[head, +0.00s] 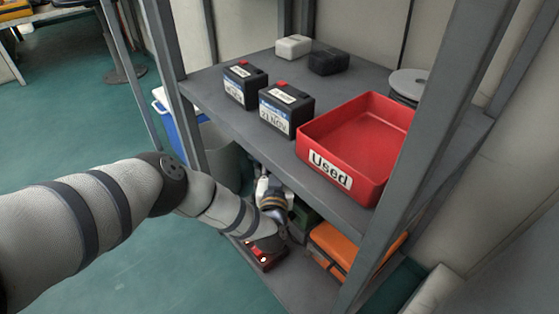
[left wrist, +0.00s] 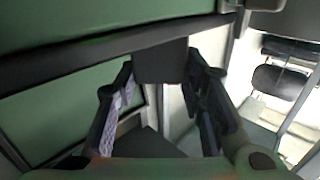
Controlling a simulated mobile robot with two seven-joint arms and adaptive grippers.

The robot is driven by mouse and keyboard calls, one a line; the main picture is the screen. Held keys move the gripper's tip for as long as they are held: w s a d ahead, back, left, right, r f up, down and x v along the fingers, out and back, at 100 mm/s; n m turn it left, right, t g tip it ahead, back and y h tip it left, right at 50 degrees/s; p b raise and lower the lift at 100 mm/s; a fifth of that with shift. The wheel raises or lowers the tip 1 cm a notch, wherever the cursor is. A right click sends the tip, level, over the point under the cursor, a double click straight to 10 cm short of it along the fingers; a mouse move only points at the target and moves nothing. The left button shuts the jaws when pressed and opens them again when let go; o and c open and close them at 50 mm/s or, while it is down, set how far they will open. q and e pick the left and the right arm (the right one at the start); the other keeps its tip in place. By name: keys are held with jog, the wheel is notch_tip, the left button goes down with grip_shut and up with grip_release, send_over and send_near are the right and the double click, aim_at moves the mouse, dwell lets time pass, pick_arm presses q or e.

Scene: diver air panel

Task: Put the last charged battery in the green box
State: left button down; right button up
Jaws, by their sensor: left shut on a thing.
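My left arm reaches between the shelves to the lower level. In the head view its gripper is mostly hidden by the wrist and the upper shelf. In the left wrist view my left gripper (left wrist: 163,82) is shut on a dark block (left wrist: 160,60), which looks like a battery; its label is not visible. A large green surface (left wrist: 80,35) fills the upper left of the wrist view. Two black batteries (head: 245,85) (head: 286,108) with white labels stand on the upper shelf. My right gripper is out of view.
A red box labelled "Used" (head: 330,169) stands on the upper shelf (head: 215,97), empty as far as I see. An orange case (head: 333,246) and a dark red item (head: 266,258) are on the lower shelf. Grey posts frame the rack.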

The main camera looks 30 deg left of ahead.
pick_arm(q)
jog(key=shift+f, duration=0.35)
jog(key=c, duration=1.1)
grip_release()
jog(key=shift+o, duration=0.2)
jog(key=shift+r, duration=0.5)
jog(key=p+v, duration=0.2)
jog(key=v, duration=0.1)
jog(key=p+v, duration=0.1)
jog(key=shift+s+d+r, duration=0.15)
jog(key=shift+s+r, duration=0.05)
jog(key=shift+r, duration=0.15)
jog(key=p+v, duration=0.2)
jog(key=v, duration=0.5)
jog(key=shift+s+f+p, duration=0.25)
jog(key=shift+p, duration=0.1)
